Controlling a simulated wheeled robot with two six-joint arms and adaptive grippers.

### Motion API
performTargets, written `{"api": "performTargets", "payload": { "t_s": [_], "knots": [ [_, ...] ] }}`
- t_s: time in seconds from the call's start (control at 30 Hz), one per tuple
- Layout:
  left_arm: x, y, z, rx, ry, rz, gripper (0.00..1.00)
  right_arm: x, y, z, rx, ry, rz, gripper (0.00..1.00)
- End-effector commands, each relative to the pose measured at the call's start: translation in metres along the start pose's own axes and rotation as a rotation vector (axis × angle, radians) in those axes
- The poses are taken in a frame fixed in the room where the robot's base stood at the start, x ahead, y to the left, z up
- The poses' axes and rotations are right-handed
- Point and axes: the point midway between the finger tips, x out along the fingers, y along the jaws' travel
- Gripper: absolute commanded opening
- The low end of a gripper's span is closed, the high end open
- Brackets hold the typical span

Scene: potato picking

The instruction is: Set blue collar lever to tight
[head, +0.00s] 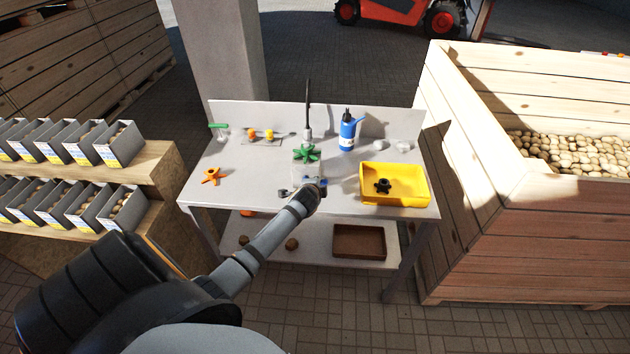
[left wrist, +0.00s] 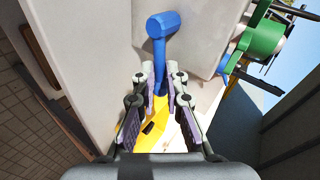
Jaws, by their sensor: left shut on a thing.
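The blue collar lever (left wrist: 162,26) has a thick rounded head on a thin shaft. In the left wrist view the shaft runs down between the fingers of my left gripper (left wrist: 161,74), which is shut on it. In the head view my left arm reaches the front middle of the workbench, and the gripper (head: 317,187) covers most of the lever. Only a bit of blue shows there. The collar itself and the lever's exact angle are hidden. A green star-shaped handwheel (head: 306,153) stands just behind it. My right gripper is not in view.
On the bench (head: 235,185) are a blue bottle (head: 347,134), a yellow tray (head: 417,201) with a dark star knob (head: 383,186), and an orange star knob (head: 211,175). A wooden potato crate (head: 500,225) stands right. Grey bins (head: 121,150) stand left.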

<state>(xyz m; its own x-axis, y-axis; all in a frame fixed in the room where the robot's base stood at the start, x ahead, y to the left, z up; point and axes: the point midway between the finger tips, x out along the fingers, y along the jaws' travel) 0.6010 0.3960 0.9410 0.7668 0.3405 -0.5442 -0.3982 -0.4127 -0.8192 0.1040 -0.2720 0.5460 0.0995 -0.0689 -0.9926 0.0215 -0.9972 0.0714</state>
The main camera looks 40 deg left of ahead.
Motion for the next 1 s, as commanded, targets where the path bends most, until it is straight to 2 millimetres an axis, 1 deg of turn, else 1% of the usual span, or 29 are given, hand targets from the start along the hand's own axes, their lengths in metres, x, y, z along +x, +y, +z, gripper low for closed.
{"api": "performTargets", "payload": {
  "t_s": [0.03,0.13,0.4,0.93,0.97,1.0],
  "knots": [
    [-0.001,-0.004,-0.007,0.017,-0.001,-0.01,0.0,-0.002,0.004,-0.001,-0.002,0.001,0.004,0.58],
    [0.001,-0.002,-0.007,0.062,-0.031,-0.01,0.0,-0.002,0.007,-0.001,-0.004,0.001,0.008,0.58],
    [0.004,0.003,-0.008,0.134,-0.08,-0.007,0.0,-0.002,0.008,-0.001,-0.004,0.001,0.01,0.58],
    [0.005,0.006,-0.007,0.15,-0.092,-0.003,0.0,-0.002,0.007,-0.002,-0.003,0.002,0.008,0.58],
    [0.005,0.006,-0.007,0.15,-0.092,-0.003,0.14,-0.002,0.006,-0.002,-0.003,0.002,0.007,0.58],
    [0.005,0.006,-0.007,0.15,-0.092,-0.003,0.19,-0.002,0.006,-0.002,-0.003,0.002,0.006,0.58]
  ]
}}
